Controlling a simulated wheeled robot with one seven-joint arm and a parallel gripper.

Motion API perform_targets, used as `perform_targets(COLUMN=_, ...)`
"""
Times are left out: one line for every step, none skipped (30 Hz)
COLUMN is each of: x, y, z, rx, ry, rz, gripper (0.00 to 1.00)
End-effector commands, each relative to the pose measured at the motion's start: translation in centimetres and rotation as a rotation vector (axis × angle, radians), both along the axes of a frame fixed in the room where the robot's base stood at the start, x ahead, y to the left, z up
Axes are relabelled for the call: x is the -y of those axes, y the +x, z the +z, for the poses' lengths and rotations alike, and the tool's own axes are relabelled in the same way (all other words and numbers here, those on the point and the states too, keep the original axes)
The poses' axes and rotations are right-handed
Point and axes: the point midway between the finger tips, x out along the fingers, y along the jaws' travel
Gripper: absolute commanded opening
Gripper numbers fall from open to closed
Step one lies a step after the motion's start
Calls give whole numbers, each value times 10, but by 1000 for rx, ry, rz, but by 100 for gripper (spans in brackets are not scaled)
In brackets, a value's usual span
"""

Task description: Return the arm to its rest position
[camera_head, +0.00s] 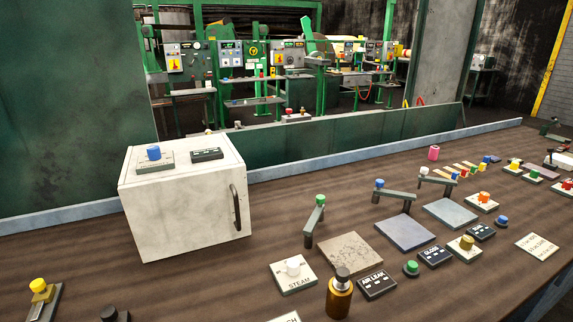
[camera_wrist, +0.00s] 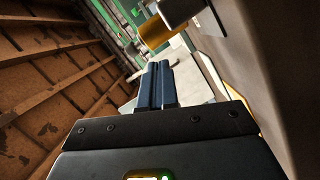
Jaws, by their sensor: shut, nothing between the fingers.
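My gripper (camera_wrist: 158,68) shows only in the wrist view. Its two dark blue fingers are pressed together with nothing between them. It is not in the head view, so its place relative to the bench cannot be told from there. In the wrist view the camera is tilted, and no bench object is touching the fingers.
Green machines (camera_head: 240,70) stand behind the low green wall.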

Motion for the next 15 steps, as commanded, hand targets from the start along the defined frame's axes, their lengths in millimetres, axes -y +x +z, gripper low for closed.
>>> perform_targets(x=12, y=-22, z=-8, rx=-31, ry=52, rz=-12, gripper=0)
perform_targets(x=18, y=-34, z=-11, rx=-47, ry=89, rz=-19, gripper=0)
perform_targets(x=25, y=-50, z=-14, rx=-65, ry=142, rz=-28, gripper=0)
perform_targets(x=30, y=-61, z=-16, rx=-79, ry=180, rz=-37, gripper=0)
perform_targets(x=35, y=-73, z=-16, rx=-93, ry=221, rz=-45, gripper=0)
perform_targets(x=41, y=-89, z=-18, rx=-111, ry=273, rz=-58, gripper=0)
perform_targets(x=46, y=-100, z=-17, rx=-124, ry=312, rz=-68, gripper=0)
perform_targets(x=50, y=-111, z=-17, rx=-137, ry=353, rz=-79, gripper=0)
perform_targets(x=56, y=-126, z=-16, rx=-151, ry=406, rz=-95, gripper=0)
perform_targets(x=59, y=-138, z=-15, rx=-163, ry=445, rz=-107, gripper=0)
perform_targets(x=63, y=-149, z=-13, rx=-173, ry=486, rz=-119, gripper=0)
perform_targets(x=68, y=-163, z=-10, rx=-187, ry=540, rz=-138, gripper=0)
perform_targets(x=71, y=-174, z=-8, rx=-195, ry=581, rz=-152, gripper=0)
perform_targets(x=74, y=-184, z=-5, rx=-205, ry=621, rz=-167, gripper=0)
perform_targets(x=78, y=-198, z=-1, rx=-215, ry=676, rz=-188, gripper=0)
